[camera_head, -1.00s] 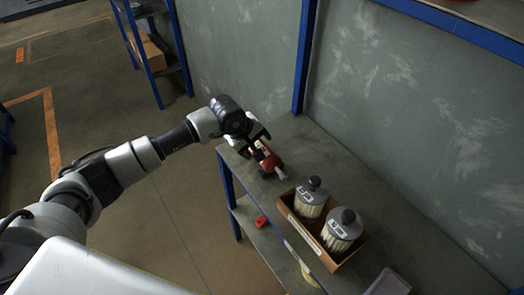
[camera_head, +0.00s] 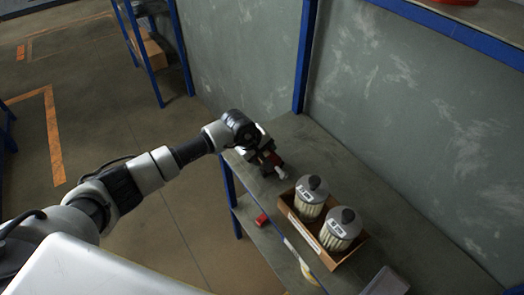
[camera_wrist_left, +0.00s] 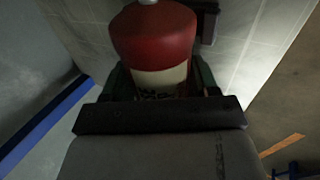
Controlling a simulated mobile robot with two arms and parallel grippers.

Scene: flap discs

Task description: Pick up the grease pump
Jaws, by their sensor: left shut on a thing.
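The grease pump (camera_wrist_left: 153,38) fills the top middle of the left wrist view, with a red upper part, a cream band with dark lettering, and a pale tip. The left gripper (camera_wrist_left: 158,88) also shows around the pump in the left wrist view. My right gripper is not in view.
A cardboard box (camera_head: 284,205) with two grey-lidded filters (camera_head: 310,198) stands on the shelf top (camera_head: 345,170), right of the pump. A blue post (camera_head: 305,55) rises behind. A red item (camera_head: 262,219) lies on the lower shelf. A grey bin (camera_head: 388,282) sits at the bottom right.

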